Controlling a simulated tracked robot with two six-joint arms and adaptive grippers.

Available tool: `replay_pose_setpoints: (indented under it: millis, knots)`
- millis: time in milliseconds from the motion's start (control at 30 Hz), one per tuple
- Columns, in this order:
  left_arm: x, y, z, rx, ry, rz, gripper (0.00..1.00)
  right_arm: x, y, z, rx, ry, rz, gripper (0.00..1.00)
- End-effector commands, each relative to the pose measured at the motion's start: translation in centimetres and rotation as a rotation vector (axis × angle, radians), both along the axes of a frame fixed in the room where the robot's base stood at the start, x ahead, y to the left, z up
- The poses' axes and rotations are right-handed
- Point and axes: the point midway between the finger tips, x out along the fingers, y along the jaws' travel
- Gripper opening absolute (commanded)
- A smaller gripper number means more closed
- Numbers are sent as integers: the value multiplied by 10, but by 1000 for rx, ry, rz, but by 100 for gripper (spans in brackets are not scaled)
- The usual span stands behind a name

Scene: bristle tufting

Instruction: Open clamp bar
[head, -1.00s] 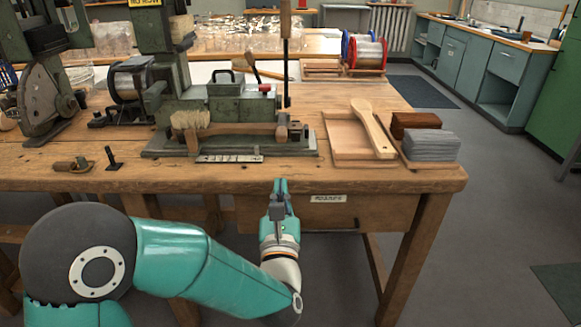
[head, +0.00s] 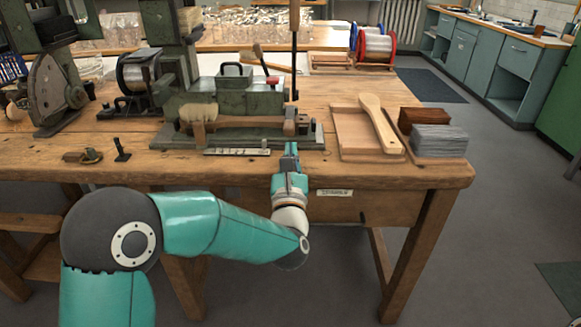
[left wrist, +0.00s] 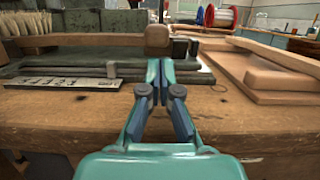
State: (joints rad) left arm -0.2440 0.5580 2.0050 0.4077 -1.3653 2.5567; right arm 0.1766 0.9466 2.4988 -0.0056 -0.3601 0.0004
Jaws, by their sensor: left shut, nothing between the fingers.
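The clamp bar (head: 250,122) is a wooden bar lying across the front of the green tufting machine (head: 235,95), with a block-like right end; that end also shows in the left wrist view (left wrist: 158,37). A brush with pale bristles (head: 198,113) sits at its left. A tall dark lever (head: 295,50) stands upright behind its right end. My left gripper (head: 291,150) is shut and empty at the bench's front edge, just in front of and below the bar's right end, apart from it. In the left wrist view its fingertips (left wrist: 160,68) point at that end. My right gripper is not in view.
A metal ruler strip (head: 237,152) lies before the machine base. To the right are a wooden tray (head: 352,135) with a paddle-shaped brush blank (head: 380,122), a brown block (head: 418,119) and a grey stack (head: 438,141). A wire spool (head: 375,46) stands behind.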

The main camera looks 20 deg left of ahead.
Motion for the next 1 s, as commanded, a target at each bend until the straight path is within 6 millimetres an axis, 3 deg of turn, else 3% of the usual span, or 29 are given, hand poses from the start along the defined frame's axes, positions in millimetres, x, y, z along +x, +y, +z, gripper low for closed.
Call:
replay_pose_setpoints:
  millis: [233,1000]
  knots:
    - [17,4,4,1,1,-1,0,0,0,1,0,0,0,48]
    - [16,2,15,-16,56,-4,0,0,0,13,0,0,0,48]
